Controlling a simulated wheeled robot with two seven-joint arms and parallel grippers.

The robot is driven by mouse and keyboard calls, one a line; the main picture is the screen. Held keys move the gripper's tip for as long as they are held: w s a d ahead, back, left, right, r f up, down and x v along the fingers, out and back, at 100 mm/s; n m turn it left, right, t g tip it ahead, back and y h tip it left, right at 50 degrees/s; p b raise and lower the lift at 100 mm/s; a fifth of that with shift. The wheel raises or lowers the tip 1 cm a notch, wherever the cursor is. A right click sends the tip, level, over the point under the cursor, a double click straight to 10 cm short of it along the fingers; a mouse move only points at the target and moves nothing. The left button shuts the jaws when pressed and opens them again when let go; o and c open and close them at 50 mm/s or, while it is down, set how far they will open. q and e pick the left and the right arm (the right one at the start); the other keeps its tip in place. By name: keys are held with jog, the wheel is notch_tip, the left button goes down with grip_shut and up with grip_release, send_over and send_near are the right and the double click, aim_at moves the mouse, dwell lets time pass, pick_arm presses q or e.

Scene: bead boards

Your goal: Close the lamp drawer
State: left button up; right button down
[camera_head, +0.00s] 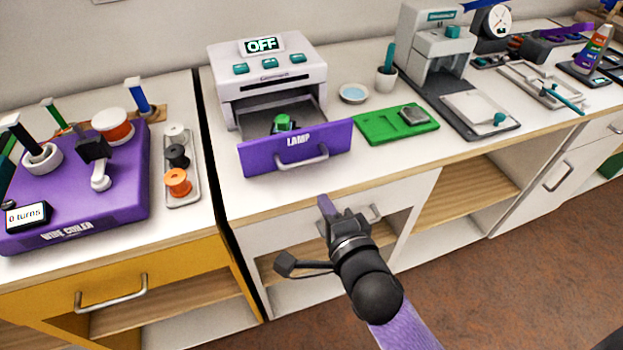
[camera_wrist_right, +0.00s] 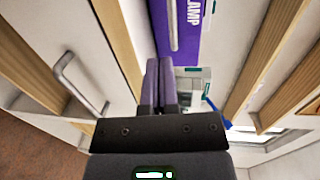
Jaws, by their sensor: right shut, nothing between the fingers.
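The lamp drawer (camera_head: 258,158) has a purple front marked LAMP with a silver handle. It is pulled out of the white lamp machine (camera_head: 270,75), whose display reads OFF. A green-topped item (camera_head: 283,123) sits inside the open drawer. My right gripper (camera_head: 326,203) is shut and empty, in front of and below the drawer front in the head view, apart from it there. In the right wrist view its closed fingers (camera_wrist_right: 160,85) point toward the purple drawer front (camera_wrist_right: 188,45), beside its handle. I cannot tell the exact gap. My left gripper is not in view.
A green tray (camera_head: 396,124) and a small bowl (camera_head: 353,93) lie right of the drawer. A purple wire coiler (camera_head: 125,190) and a spool tray (camera_head: 181,188) stand to the left. The counter's front edge and a cabinet handle (camera_head: 368,214) are near my right gripper.

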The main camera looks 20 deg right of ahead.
jog(key=w+b, duration=0.1)
jog(key=w, duration=0.5)
jog(key=shift+w+a, duration=0.1)
jog(key=shift+a, duration=0.1)
jog(key=shift+w+r, duration=0.15)
jog(key=shift+w, duration=0.25)
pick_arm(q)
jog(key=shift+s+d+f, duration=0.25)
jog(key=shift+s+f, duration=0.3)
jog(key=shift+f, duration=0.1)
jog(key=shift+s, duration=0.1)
pick_arm(e)
jog(key=shift+w, duration=0.1)
